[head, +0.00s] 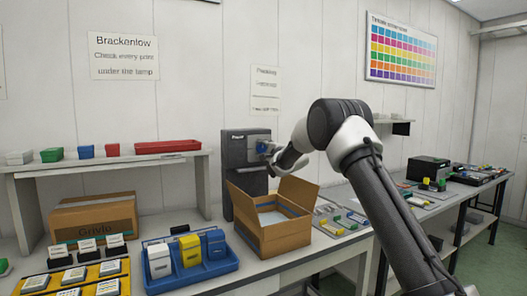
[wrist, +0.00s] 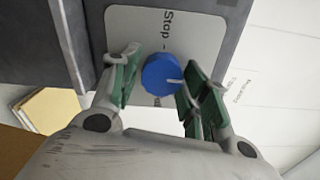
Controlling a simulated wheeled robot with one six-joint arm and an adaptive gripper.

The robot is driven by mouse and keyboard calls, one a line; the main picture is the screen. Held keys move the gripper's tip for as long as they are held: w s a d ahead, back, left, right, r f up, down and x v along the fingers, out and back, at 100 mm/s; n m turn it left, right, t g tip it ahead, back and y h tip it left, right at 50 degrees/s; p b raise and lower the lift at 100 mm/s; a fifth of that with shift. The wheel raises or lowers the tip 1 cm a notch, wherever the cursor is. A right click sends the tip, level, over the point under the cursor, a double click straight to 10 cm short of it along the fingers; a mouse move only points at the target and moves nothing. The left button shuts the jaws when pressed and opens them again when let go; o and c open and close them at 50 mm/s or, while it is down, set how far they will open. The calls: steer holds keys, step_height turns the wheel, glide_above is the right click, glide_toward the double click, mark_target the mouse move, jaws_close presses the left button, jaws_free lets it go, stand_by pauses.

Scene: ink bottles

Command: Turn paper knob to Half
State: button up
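The blue round knob (wrist: 161,74) sits on a pale label plate (wrist: 200,22) on the front of a dark grey machine (head: 240,160). The word "Stop" shows on the plate, turned sideways; other lettering is mostly hidden behind the knob and fingers. My gripper (wrist: 163,82) has green-padded fingers on both sides of the knob, close to it, with narrow gaps seeming to show. In the head view my gripper (head: 268,152) is at the machine's front and partly hides the knob.
An open cardboard box (head: 283,236) stands just below my gripper, in front of the machine. A blue tray (head: 215,268) with several bottles is left of it. A closed carton (head: 93,218) sits under a shelf (head: 100,164). A black device (head: 428,168) stands farther right.

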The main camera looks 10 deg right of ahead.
steer(key=shift+o, duration=0.7)
steer(key=shift+s+r, duration=0.1)
steer(key=shift+s, duration=0.05)
steer(key=v, duration=1.1)
steer(key=shift+s, duration=0.3)
steer(key=shift+d, duration=0.15)
